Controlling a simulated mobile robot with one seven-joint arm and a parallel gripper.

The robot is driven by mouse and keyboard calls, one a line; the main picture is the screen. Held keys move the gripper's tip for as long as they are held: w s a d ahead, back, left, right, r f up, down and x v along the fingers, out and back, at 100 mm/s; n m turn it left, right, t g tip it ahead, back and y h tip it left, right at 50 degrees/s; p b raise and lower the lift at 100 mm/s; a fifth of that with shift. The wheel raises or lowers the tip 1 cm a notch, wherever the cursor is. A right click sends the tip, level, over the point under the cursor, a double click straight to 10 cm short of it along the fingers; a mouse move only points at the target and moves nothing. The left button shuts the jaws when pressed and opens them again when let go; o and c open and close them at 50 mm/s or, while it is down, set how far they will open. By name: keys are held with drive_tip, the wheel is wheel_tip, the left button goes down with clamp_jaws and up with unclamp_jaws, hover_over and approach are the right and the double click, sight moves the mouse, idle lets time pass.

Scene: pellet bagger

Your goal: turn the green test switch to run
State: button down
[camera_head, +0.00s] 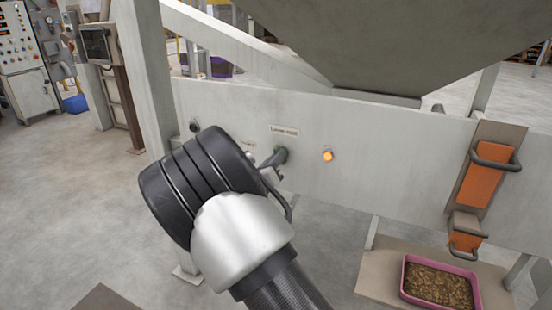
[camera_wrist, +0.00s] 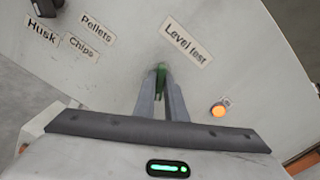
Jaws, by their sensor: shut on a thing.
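The green test switch (camera_head: 281,154) sits on the grey panel under a "Level test" label (camera_wrist: 186,43). In the wrist view the green switch (camera_wrist: 161,79) shows between the two fingers of my gripper (camera_wrist: 162,84). My gripper (camera_head: 271,162) is shut on the switch, reaching it from the lower left in the head view. The fingers hide most of the switch, and I cannot tell which position it points to.
An orange lamp (camera_head: 328,156) glows right of the switch. A black knob (camera_wrist: 45,8) sits by the Husk, Pellets and Chips labels. Orange handled gates (camera_head: 480,186) are at the right, above a pink tray of pellets (camera_head: 405,283). A hopper (camera_head: 390,45) overhangs the panel.

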drive_tip(key=shift+r+p, duration=0.15)
drive_tip(key=shift+p, duration=0.15)
drive_tip(key=shift+a+f+n+p, duration=0.1)
drive_tip(key=shift+f+n+p, duration=0.05)
drive_tip(key=shift+n+p, duration=3.05)
drive_tip(key=shift+f+n+p, duration=0.1)
drive_tip(key=shift+n+p, duration=2.6)
drive_tip(key=shift+p, duration=0.95)
drive_tip(key=shift+f, duration=0.1)
drive_tip(key=c, duration=1.8)
unclamp_jaws()
